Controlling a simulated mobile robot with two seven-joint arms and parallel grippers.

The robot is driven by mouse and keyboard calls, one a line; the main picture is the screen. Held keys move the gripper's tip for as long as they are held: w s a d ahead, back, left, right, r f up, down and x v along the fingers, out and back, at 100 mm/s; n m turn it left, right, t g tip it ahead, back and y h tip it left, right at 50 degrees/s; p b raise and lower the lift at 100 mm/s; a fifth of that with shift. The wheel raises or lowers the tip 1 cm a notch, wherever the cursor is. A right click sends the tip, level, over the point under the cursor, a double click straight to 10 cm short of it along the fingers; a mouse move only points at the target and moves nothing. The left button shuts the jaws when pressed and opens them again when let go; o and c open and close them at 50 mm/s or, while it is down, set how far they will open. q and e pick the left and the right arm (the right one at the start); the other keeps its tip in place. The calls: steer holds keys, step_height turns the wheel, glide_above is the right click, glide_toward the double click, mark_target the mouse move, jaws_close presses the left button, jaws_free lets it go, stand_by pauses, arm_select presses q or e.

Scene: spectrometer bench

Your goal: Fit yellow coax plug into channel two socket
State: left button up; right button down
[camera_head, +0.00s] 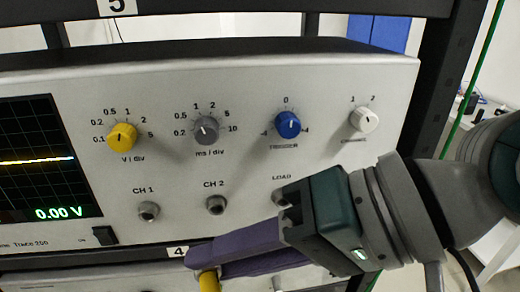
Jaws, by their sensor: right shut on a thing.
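My right gripper (205,262), with purple fingers, comes in from the right in front of the instrument's lower edge. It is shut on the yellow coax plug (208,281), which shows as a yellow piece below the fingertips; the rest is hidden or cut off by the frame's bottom. The channel two socket (216,205) is a round metal socket under the CH 2 label, empty, above and apart from the fingertips and plug. My left gripper is out of view.
Beside it are the CH 1 socket (148,211) and the LOAD socket (280,198), close to my gripper body. Yellow (122,137), grey (206,130), blue (287,125) and white (364,120) knobs sit above. The screen (38,155) reads 0.00 V. A dark rack post (440,80) stands right.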

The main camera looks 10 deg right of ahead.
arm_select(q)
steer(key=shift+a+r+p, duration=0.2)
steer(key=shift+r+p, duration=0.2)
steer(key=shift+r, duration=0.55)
arm_select(e)
steer(key=shift+d+f+m+t, duration=0.4)
steer(key=shift+f+m+t, duration=0.1)
steer(key=shift+m+t, duration=0.25)
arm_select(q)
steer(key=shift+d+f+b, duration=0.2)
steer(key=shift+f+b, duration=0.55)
arm_select(e)
steer(key=w, duration=0.4)
steer(key=shift+w, duration=0.4)
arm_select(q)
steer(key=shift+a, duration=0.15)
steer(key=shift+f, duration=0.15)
arm_select(e)
steer(key=shift+w, duration=0.2)
